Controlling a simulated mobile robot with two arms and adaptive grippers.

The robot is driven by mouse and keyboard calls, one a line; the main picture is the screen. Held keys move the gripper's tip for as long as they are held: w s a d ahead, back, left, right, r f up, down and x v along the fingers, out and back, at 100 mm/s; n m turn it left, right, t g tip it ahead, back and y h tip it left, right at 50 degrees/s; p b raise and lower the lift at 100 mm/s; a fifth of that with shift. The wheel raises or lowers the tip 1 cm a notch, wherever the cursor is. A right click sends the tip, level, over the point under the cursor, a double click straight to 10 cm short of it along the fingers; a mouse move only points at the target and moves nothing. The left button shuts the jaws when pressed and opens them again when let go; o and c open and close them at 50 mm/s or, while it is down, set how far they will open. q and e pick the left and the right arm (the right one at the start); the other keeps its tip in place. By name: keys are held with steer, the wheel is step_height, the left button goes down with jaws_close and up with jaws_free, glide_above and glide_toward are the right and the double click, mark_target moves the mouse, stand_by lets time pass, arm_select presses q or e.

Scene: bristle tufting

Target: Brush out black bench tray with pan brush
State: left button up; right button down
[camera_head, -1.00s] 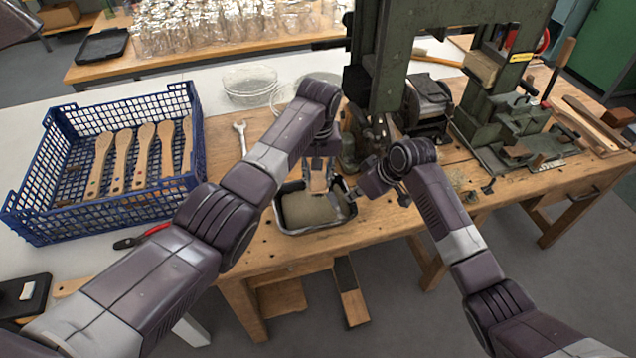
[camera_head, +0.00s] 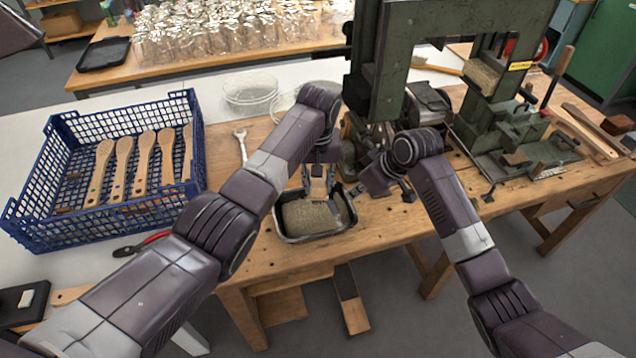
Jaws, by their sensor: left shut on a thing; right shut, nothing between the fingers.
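The black bench tray (camera_head: 342,226) sits near the front edge of the wooden bench. A tan layer of bristle or debris (camera_head: 308,217) lies inside it. My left gripper (camera_head: 318,188) reaches down over the back of the tray and is shut on the pan brush (camera_head: 318,184), whose wooden part shows between the fingers. The brush's lower end meets the tan layer; whether it touches the tray floor is hidden.
A green machine (camera_head: 372,75) stands behind the tray. A blue crate (camera_head: 120,215) with several wooden brush handles is at left.

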steer(key=shift+r, duration=0.85)
steer(key=v, duration=1.2)
steer(key=shift+w, duration=0.1)
